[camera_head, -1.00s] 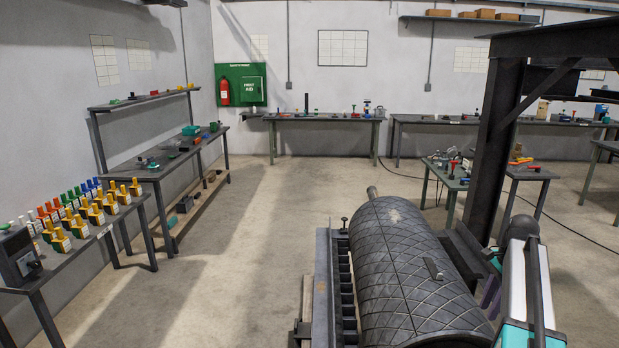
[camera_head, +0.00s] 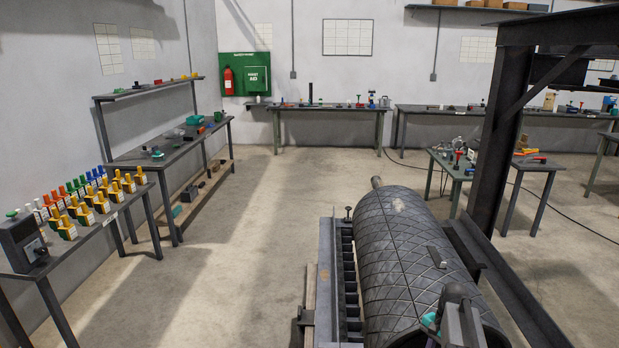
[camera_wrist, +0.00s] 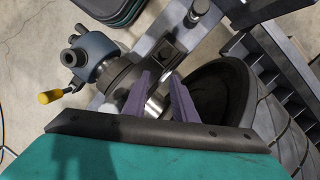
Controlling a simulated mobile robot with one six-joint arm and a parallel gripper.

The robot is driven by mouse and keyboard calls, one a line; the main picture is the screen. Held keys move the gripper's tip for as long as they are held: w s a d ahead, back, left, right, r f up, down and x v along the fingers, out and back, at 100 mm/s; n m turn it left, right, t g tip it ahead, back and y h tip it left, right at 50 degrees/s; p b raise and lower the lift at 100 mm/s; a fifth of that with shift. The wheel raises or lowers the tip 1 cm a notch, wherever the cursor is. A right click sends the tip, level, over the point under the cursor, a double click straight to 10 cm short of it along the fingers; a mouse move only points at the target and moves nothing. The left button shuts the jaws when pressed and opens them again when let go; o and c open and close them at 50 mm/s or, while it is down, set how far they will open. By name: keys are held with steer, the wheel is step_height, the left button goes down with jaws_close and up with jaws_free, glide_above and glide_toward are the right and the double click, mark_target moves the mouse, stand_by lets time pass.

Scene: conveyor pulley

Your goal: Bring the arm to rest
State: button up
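My gripper (camera_wrist: 160,77) shows in the wrist view with two purple fingers standing apart. A shiny metal cylinder (camera_wrist: 154,106) shows between or behind the fingers; I cannot tell whether they touch it. A dark round housing lies around that spot. In the head view, part of my arm (camera_head: 458,318) shows low in front of the near end of the conveyor pulley (camera_head: 400,250), a dark drum with a criss-cross grooved surface. The fingers cannot be made out in the head view. The drum's dark end and ribbed side show at the right of the wrist view.
A dark steel frame post (camera_head: 495,140) stands close to the right of the drum. A blue-grey fitting with a yellow-tipped handle (camera_wrist: 50,97) is left of the fingers. A bench with coloured bottles (camera_head: 85,225) stands at the left. The floor (camera_head: 240,230) between bench and drum is open.

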steer(key=s+a+f+n+g, duration=0.1)
steer(key=s+a+f+n, duration=0.2)
steer(key=s+a+f, duration=0.65)
steer(key=s+a+f+n+g+b, duration=0.1)
steer(key=s+a+f+n, duration=0.3)
steer(key=s+f, duration=0.4)
steer(key=s+a+f+n+g+h+b, duration=0.1)
steer(key=s+a+f+n, duration=0.4)
steer(key=s, duration=0.9)
step_height(320, 180, down, 4)
steer(key=shift+s+a+r+g+h, duration=0.1)
steer(key=shift+s+a+g+h, duration=0.2)
steer(key=shift+a+g, duration=0.15)
steer(key=shift+c, duration=0.3)
jaws_close()
steer(key=shift+a, duration=0.1)
